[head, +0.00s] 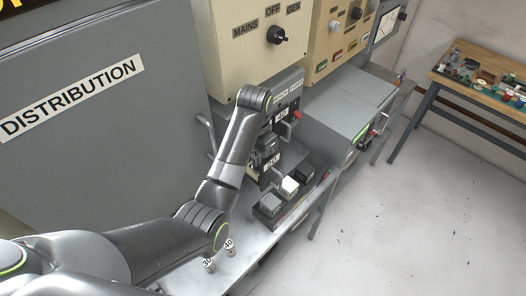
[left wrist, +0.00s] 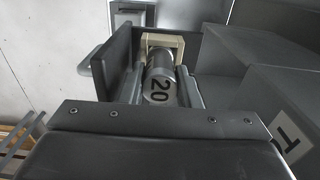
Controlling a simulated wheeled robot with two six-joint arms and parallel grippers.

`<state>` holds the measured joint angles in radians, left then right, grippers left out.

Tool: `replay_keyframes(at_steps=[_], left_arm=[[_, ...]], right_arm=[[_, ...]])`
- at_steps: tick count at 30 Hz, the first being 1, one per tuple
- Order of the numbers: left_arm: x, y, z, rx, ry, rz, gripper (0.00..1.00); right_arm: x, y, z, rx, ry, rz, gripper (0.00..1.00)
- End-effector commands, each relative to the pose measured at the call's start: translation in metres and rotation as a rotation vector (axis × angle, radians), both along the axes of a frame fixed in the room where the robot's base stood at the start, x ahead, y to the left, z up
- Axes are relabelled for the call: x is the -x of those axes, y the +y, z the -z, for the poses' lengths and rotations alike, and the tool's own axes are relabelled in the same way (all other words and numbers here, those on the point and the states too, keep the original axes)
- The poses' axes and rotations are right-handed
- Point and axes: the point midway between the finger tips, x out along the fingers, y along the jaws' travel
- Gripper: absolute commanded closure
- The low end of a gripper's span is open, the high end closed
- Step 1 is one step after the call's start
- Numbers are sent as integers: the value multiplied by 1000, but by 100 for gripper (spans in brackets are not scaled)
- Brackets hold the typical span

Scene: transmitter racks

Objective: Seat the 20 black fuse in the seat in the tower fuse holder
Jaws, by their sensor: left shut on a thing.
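The 20 fuse (left wrist: 158,87) is a grey cylinder with a black 20 on its end, in the middle of the left wrist view. My left gripper (left wrist: 163,92) is shut on it, one finger on each side. A beige seat (left wrist: 161,43) stands right behind the fuse; I cannot tell how far the fuse is in it. In the head view my left gripper (head: 266,148) is at the tower fuse holder (head: 287,113), beside a plate marked 20 (head: 271,163). The fuse is hidden there. My right gripper is not in view.
Two pale fuses marked 30 (head: 208,265) and 40 (head: 229,246) stand on the grey bench near my arm. A block with dark and white caps (head: 289,186) is right of the gripper. A grey cabinet (head: 352,112) stands beyond. A wall panel (left wrist: 118,62) is close left of the fuse.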

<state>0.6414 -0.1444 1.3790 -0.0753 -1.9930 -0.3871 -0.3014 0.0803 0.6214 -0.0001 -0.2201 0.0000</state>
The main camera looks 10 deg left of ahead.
Motion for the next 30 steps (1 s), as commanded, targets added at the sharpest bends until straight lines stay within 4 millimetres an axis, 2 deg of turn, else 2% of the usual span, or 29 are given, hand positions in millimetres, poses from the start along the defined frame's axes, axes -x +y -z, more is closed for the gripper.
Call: replay_keyframes(at_steps=[3,9,13,14,15,25,30], left_arm=[[8,5,12,-3,6,-4,95],[8,5,13,-1,2,-2,99],[9,5,14,-2,3,-2,99],[9,5,14,-2,3,-2,66],[9,5,14,-2,3,-3,61],[7,5,11,-2,3,-2,61],[-3,-2,-5,-1,0,2,61]], right_arm=[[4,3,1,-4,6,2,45],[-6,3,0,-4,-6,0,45],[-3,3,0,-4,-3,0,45],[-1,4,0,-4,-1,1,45],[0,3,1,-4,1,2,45],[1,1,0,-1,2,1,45],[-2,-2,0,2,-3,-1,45]])
